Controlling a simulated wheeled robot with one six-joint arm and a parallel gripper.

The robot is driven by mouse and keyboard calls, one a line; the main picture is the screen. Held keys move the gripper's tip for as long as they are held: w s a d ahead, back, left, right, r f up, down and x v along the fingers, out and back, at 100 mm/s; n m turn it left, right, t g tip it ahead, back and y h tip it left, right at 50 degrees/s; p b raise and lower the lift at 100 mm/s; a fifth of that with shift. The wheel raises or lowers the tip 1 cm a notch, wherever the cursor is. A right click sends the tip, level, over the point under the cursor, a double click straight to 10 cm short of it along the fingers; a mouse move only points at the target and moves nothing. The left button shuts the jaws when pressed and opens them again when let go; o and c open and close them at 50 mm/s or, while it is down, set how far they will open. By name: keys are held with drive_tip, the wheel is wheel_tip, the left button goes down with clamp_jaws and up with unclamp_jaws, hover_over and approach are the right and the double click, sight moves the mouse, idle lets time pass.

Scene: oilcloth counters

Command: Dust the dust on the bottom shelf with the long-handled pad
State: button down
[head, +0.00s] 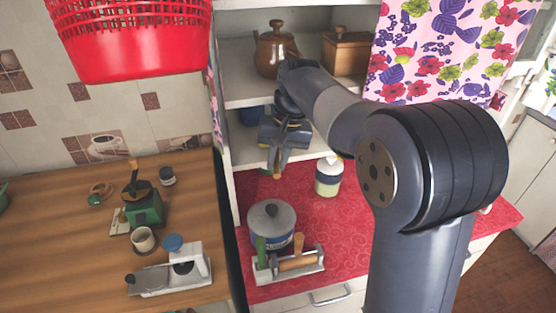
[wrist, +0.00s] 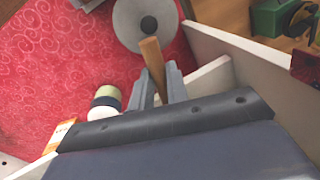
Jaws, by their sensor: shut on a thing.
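My gripper (head: 277,158) is shut on the wooden handle (wrist: 152,60) of the long-handled pad, in front of the white shelves. In the head view, only a short handle end (head: 277,173) shows below the fingers. The pad itself is hidden in both views. The bottom shelf (head: 245,155) is a white board just above the red counter, level with my gripper and partly hidden by it. I cannot make out the dust in either view.
A brown teapot (head: 275,50) and a wooden box (head: 346,52) stand on the shelf above. A lidded pot (head: 271,226), a jar (head: 329,178) and a rack with a rolling pin (head: 297,262) stand on the red counter (head: 350,235). A flowered curtain (head: 440,50) hangs at right.

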drive_tip(key=shift+d+f, duration=0.1)
drive_tip(key=shift+f, duration=0.2)
drive_tip(key=shift+w+d+p, duration=0.75)
drive_tip(key=shift+d+p, duration=0.2)
drive_tip(key=shift+d, duration=1.85)
drive_tip(key=shift+s+a+f, duration=0.1)
drive_tip(key=shift+s+a, duration=0.2)
drive_tip(key=shift+a, duration=0.65)
drive_tip(key=shift+s+a+f, duration=0.1)
drive_tip(key=shift+s+a, duration=0.15)
drive_tip(key=shift+a, duration=0.7)
drive_tip(key=shift+s+a, duration=0.3)
drive_tip(key=shift+a, duration=0.65)
drive_tip(key=shift+d, duration=0.1)
drive_tip(key=shift+w+d+r, duration=0.1)
drive_tip(key=shift+d, duration=0.15)
drive_tip(key=shift+w+d, duration=0.25)
drive_tip(key=shift+d, duration=0.6)
drive_tip(key=shift+w+d, duration=0.25)
drive_tip(key=shift+d, duration=0.6)
drive_tip(key=shift+w+d, duration=0.25)
drive_tip(key=shift+d, duration=0.6)
